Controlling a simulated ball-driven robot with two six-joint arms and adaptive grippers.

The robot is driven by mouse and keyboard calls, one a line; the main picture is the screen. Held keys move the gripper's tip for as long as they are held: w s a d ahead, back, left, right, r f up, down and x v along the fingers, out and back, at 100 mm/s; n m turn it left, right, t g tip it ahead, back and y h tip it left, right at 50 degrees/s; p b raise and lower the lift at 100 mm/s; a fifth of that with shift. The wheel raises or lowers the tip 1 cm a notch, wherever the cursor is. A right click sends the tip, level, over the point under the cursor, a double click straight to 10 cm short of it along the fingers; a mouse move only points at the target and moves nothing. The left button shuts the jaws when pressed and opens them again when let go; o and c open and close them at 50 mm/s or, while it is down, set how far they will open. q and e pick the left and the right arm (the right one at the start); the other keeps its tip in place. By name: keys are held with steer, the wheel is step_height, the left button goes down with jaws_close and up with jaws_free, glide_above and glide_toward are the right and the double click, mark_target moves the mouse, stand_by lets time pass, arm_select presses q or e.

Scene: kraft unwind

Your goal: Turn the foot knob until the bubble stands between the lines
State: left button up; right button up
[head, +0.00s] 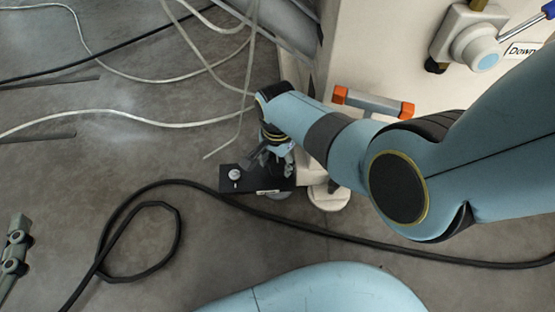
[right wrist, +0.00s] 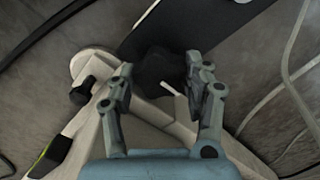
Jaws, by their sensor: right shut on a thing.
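In the right wrist view, my right gripper (right wrist: 160,72) is shut on a dark knob (right wrist: 158,70), which looks like the foot knob. In the head view, my right gripper (head: 272,158) points down beside the white machine's base, and my arm mostly hides the knob. A grey bar with orange ends (head: 372,103), apparently the level, lies against the machine; its bubble and lines cannot be made out. A yellow-green patch (right wrist: 52,152) shows at the lower left of the wrist view. Part of what looks like my left gripper (head: 14,258) shows at the left edge.
A black plate (head: 231,185) with a silver knob and label extends left of the base. A black cable (head: 290,225) loops across the floor. Pale cables (head: 130,118) lie at upper left. A white cabinet (head: 395,45) with a blue-capped fitting stands at upper right.

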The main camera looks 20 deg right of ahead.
steer(key=n+p, duration=0.1)
steer(key=n, duration=0.2)
steer(key=shift+r, duration=0.15)
arm_select(q)
steer(key=s+a+f+g+y, duration=0.1)
steer(key=s+f+g, duration=0.4)
steer(key=s+f, duration=0.2)
steer(key=shift+s+f+n+p, duration=0.15)
steer(key=shift+f+n+p, duration=0.25)
steer(key=shift+f, duration=0.3)
arm_select(e)
steer(key=shift+n, duration=0.7)
steer(key=o, duration=1.2)
steer(key=shift+s+f, duration=0.1)
steer(key=shift+f, duration=0.1)
